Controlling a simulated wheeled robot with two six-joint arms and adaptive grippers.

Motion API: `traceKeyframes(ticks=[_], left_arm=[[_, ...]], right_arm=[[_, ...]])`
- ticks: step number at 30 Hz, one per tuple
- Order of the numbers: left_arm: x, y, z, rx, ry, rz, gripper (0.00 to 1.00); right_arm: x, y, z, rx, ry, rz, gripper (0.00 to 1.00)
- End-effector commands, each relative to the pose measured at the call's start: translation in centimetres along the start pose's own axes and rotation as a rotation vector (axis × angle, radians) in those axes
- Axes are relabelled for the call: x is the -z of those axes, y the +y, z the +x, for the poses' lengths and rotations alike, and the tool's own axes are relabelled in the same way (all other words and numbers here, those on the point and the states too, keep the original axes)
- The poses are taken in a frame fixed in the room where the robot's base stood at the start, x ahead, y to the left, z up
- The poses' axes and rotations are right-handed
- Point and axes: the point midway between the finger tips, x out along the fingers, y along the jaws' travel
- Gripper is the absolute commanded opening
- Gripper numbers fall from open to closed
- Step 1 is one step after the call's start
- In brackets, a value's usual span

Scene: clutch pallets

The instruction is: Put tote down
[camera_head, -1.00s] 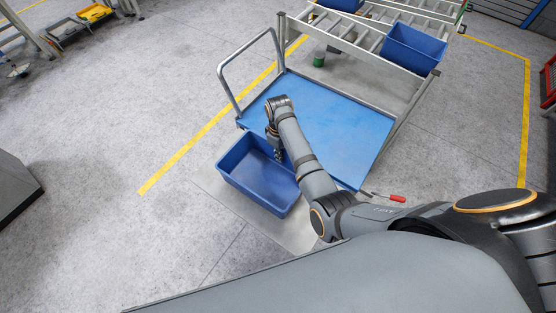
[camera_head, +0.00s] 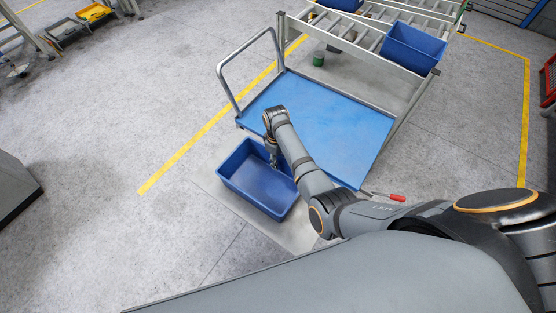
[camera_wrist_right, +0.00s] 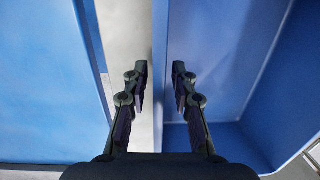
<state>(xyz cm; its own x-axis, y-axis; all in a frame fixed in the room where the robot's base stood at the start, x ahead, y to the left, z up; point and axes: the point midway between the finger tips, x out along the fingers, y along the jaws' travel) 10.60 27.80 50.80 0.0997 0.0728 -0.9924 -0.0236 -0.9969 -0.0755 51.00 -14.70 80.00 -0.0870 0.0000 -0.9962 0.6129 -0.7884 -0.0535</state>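The blue tote (camera_head: 232,192) is an empty, open-topped bin beside the lower left edge of the blue-decked trolley (camera_head: 340,125). It looks level and low over a light grey floor patch; I cannot see its underside. My right gripper (camera_head: 273,160) is at the tote's trolley-side wall. In the right wrist view, its two fingers (camera_wrist_right: 160,75) stand on either side of the tote's rim, with narrow gaps showing, so it looks open around the wall. The tote's inside (camera_wrist_right: 225,60) fills the right of that view, and the trolley deck (camera_wrist_right: 45,80) the left. My left gripper is out of view.
A roller rack (camera_head: 350,45) with another blue tote (camera_head: 414,50) stands behind the trolley. The trolley's upright handle (camera_head: 223,80) is on its left. A red-handled tool (camera_head: 396,198) is near the trolley's near corner. The floor left of the tote is clear.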

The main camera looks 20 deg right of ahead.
Motion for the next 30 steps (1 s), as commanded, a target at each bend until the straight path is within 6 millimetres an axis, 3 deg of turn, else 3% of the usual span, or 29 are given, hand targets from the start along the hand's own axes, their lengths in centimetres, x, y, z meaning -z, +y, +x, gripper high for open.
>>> traceKeyframes(ticks=[10, 21, 25, 30], left_arm=[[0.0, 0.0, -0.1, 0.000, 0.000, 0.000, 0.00], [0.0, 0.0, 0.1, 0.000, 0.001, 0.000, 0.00], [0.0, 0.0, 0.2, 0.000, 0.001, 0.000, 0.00], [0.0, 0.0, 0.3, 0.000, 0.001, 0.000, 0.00]], right_arm=[[0.0, 0.0, -0.8, -0.001, 0.002, 0.000, 0.28], [0.1, 0.1, -9.2, -0.003, 0.005, 0.000, 0.28], [0.1, 0.0, -11.2, -0.001, 0.002, 0.000, 0.28], [0.0, 0.0, -12.2, -0.001, 0.001, -0.001, 0.28]])
